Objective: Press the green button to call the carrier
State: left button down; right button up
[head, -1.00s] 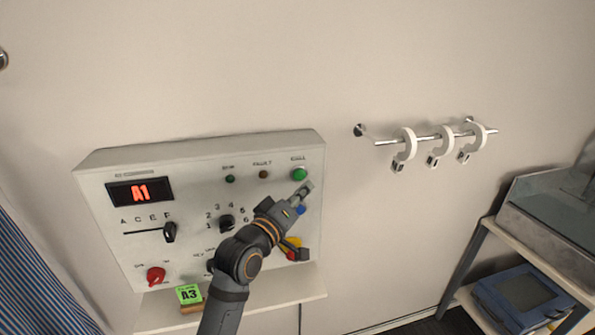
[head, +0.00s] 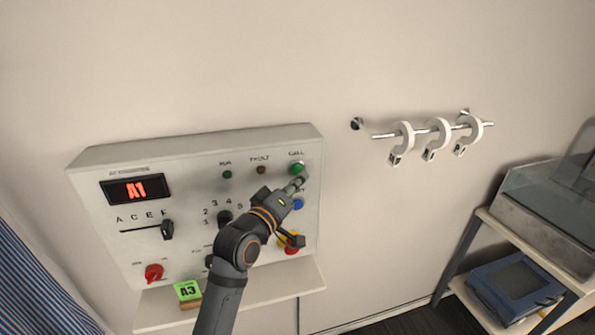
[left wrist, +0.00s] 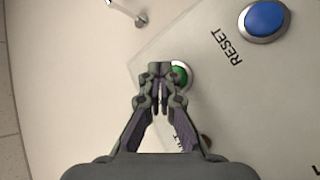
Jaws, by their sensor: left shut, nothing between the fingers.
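The green button (head: 297,169) is at the upper right of the control panel (head: 130,240), under the label CALL. My left gripper (head: 300,182) is shut and empty, with its tips just below the button in the head view. In the left wrist view the shut fingertips (left wrist: 164,72) overlap the left part of the green button (left wrist: 181,75). I cannot tell whether they touch it. My right gripper is not in view.
A blue RESET button (head: 297,204) sits below the green one; it also shows in the left wrist view (left wrist: 264,18). A red knob (head: 154,272) and a green A3 tag (head: 187,290) are lower left. A rail (head: 385,135) with white hooks is right. A shelf (head: 535,255) stands far right.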

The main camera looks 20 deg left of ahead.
pick_arm(q)
jog(key=shift+w+r, duration=0.1)
dwell(0.6)
jog(key=shift+w+a+p, duration=0.2)
jog(key=shift+w+p, duration=0.05)
jog(key=shift+p, duration=0.05)
